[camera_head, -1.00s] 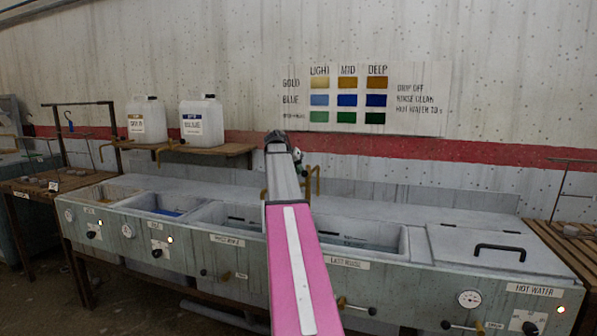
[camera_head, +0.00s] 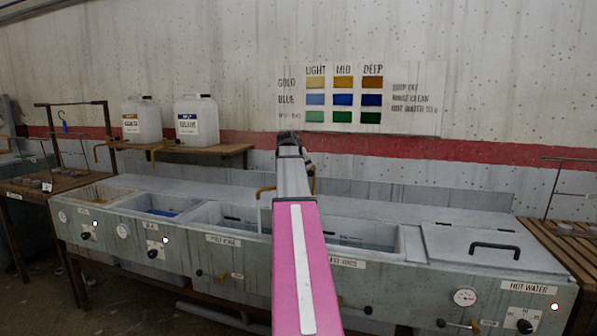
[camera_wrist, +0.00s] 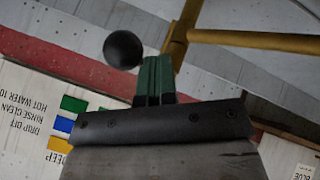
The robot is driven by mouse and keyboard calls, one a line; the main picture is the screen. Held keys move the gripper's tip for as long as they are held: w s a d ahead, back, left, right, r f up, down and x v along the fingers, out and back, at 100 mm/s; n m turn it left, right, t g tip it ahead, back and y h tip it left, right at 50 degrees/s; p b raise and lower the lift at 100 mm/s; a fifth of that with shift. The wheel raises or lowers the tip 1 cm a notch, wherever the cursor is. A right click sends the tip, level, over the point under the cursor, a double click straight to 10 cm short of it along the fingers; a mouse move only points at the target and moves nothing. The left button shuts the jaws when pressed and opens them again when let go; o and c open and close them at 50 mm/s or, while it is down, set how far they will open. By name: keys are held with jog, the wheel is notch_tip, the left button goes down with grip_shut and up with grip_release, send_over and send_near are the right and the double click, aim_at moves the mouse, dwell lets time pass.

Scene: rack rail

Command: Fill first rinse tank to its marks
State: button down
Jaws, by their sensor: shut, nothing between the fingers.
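The first rinse tank (camera_head: 212,229) is the open basin left of my arm in the head view, with its label on the front. Its right part is hidden by my arm. A brass spout (camera_head: 264,189) hangs over it, with a thin pale vertical line below that looks like running water. The level against any marks cannot be read. My gripper (camera_head: 289,138) is raised above the tanks near the wall; in the wrist view its green fingers (camera_wrist: 155,66) are shut and empty. A black ball knob (camera_wrist: 123,49) appears just beside the fingertips; contact cannot be told.
A brass pipe (camera_wrist: 250,41) runs close to my fingers. Two white jugs, one gold-labelled (camera_head: 142,121) and one blue-labelled (camera_head: 196,121), stand on a shelf (camera_head: 230,149). The last rinse tank (camera_head: 400,244) and a lidded hot water tank (camera_head: 475,247) lie right.

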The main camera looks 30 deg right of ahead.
jog(key=d+n, duration=0.1)
jog(key=s+d+n+t+y, duration=0.1)
jog(key=shift+s+n+t, duration=0.1)
jog(key=shift+n+t, duration=0.2)
jog(key=shift+n, duration=0.1)
jog(key=d+n+t+y, duration=0.1)
jog(key=d+n+y, duration=0.1)
jog(key=n, duration=0.1)
jog(key=d+n+t+y, duration=0.1)
jog(key=d+n+y, duration=0.1)
jog(key=d+n, duration=0.1)
jog(key=shift+d+n+t, duration=0.2)
jog(key=shift+n+t, duration=0.1)
jog(key=shift+n, duration=0.2)
jog(key=shift+d, duration=0.15)
